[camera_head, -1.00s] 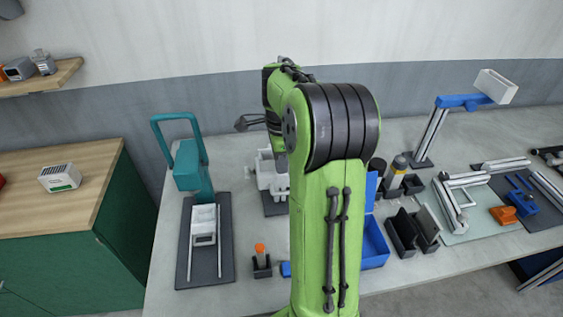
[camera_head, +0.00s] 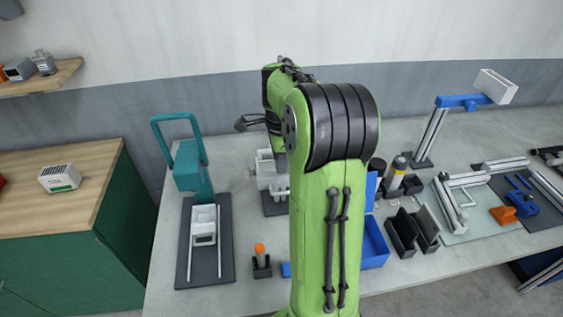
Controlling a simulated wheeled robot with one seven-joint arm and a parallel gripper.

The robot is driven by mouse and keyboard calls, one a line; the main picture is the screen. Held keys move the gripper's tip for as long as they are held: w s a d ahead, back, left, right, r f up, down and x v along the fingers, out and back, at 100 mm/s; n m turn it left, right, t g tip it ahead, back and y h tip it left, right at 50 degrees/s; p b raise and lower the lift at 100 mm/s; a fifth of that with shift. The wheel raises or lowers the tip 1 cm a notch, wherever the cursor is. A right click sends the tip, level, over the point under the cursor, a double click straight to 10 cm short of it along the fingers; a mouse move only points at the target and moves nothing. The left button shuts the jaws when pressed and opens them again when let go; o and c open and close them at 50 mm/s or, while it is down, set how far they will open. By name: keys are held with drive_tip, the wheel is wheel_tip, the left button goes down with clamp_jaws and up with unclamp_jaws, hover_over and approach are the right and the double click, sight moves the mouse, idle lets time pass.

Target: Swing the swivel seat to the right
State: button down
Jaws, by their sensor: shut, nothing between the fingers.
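A pale grey vise-like device (camera_head: 266,181) stands on a dark base plate (camera_head: 272,209) just left of my arm. It is the likeliest swivel seat, but I cannot be sure. My green arm hides its right side. My gripper (camera_head: 280,146) points down at the upper right part of this device, mostly behind my arm's elbow. Its fingers look closed and empty. Whether they touch the device is hidden.
Left stands a teal press (camera_head: 189,166) on a dark plate. An orange-capped item (camera_head: 260,250) sits in a black holder in front. Right of my arm are a blue bin (camera_head: 374,245), black holders (camera_head: 412,233) and a blue-topped stand (camera_head: 459,102).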

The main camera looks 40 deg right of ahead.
drive_tip(key=shift+d, duration=0.1)
idle(0.3)
drive_tip(key=shift+s+d+r, duration=0.15)
drive_tip(key=shift+s+d, duration=0.85)
drive_tip(key=shift+d, duration=0.15)
drive_tip(key=shift+w+a, duration=0.85)
drive_tip(key=shift+a, duration=0.15)
wheel_tip(320, 180, up, 6)
drive_tip(key=p, duration=0.5)
